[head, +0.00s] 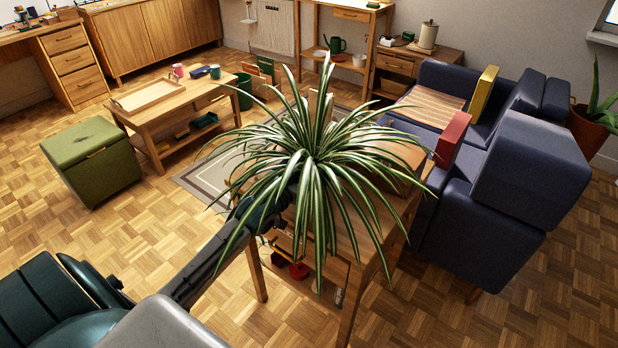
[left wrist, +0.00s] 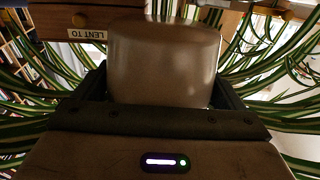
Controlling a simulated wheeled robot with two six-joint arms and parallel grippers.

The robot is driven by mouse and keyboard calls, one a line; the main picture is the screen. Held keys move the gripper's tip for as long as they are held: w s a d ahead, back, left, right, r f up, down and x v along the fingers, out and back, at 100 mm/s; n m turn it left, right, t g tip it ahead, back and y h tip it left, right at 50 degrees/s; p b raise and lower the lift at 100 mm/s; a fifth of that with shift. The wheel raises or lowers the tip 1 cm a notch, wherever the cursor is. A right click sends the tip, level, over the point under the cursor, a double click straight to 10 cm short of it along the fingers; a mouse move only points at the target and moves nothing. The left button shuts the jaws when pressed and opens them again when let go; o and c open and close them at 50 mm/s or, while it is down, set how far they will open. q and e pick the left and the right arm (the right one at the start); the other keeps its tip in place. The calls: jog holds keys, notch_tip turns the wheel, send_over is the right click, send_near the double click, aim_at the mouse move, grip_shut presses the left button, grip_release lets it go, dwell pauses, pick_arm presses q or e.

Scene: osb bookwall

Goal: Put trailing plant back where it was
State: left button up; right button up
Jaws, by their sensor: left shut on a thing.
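The trailing plant (head: 318,150) has long green-and-white striped leaves spreading over a small wooden table (head: 352,290) in the middle of the head view. Its brownish pot (left wrist: 165,62) shows in the left wrist view, upright between the two dark fingers. My left gripper (head: 280,200) reaches in from the left under the leaves and is shut on the pot. The leaves hide the fingertips and the pot's base in the head view, so I cannot tell whether the pot touches the tabletop. My right gripper is not in view.
A wooden piece with a "LENT TO" label (left wrist: 87,34) is close behind the pot. A dark blue sofa (head: 500,190) with a red book (head: 452,140) stands right of the table.

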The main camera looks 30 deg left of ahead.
pick_arm(q)
notch_tip(320, 180, down, 3)
jog(key=shift+f, duration=0.2)
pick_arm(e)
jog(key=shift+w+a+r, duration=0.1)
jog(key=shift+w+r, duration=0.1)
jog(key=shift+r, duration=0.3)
pick_arm(q)
jog(key=shift+f, duration=0.1)
jog(key=o, duration=1.1)
jog(key=shift+c, duration=0.2)
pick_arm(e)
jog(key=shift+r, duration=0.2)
